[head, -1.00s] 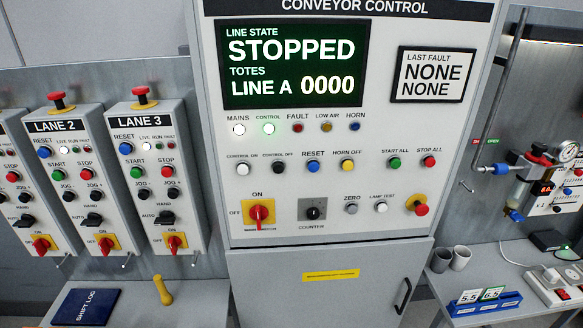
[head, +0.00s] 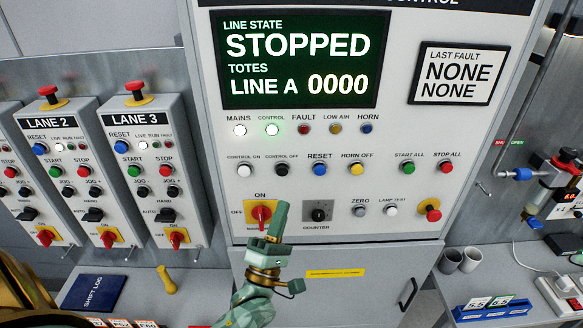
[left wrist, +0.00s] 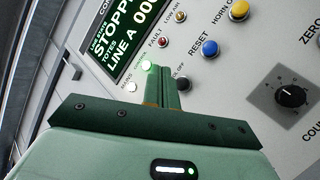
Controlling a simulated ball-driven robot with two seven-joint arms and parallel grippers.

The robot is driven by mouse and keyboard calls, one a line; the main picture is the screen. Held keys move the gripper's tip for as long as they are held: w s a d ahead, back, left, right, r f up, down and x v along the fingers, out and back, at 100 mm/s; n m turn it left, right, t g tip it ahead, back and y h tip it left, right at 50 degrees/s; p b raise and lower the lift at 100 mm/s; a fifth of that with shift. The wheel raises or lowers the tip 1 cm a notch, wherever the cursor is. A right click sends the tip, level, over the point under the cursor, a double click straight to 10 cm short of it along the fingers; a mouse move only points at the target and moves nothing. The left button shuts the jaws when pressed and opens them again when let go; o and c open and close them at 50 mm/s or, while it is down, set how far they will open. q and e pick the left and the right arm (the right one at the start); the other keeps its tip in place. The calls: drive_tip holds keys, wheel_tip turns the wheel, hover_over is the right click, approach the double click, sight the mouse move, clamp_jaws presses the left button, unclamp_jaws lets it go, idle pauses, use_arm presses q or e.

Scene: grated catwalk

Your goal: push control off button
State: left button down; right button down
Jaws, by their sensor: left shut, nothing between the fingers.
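The control off button (head: 281,169) is a small black round button on the conveyor control panel (head: 210,200), right of the white control on button (head: 243,170). In the left wrist view the dark control off button (left wrist: 184,84) shows just right of my fingers, its label partly hidden. My left gripper (head: 282,208) is shut and empty, pointing up in front of the panel, below the button in the head view. In the left wrist view its fingers (left wrist: 160,72) are together. I cannot tell the gap to the panel. My right gripper is not in view.
The green control lamp (head: 272,129) and white mains lamp (head: 240,130) are lit. The display (head: 300,62) reads STOPPED. Close to my gripper are the red-and-yellow main switch (head: 260,214), the blue reset button (head: 320,169) and the counter knob (head: 318,212).

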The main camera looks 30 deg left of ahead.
sight(283, 169)
use_arm(q)
drive_tip(key=w+a+b, duration=0.3)
drive_tip(key=w+a, duration=0.1)
drive_tip(key=w, duration=0.3)
drive_tip(key=shift+a+n, duration=0.35)
drive_tip(key=shift+n, duration=0.05)
idle(0.3)
drive_tip(key=shift+w+r, duration=0.1)
idle(1.9)
drive_tip(key=shift+w+a, duration=0.2)
drive_tip(key=shift+w, duration=0.05)
drive_tip(key=shift+w+a+b, duration=0.35)
drive_tip(key=shift+w+a, duration=0.05)
drive_tip(key=shift+w, duration=0.3)
idle(1.0)
drive_tip(key=shift+s, duration=0.1)
drive_tip(key=shift+s+d+p, duration=0.3)
drive_tip(key=shift+s, duration=0.2)
drive_tip(key=shift+s+d+p, duration=0.3)
drive_tip(key=shift+s, duration=0.2)
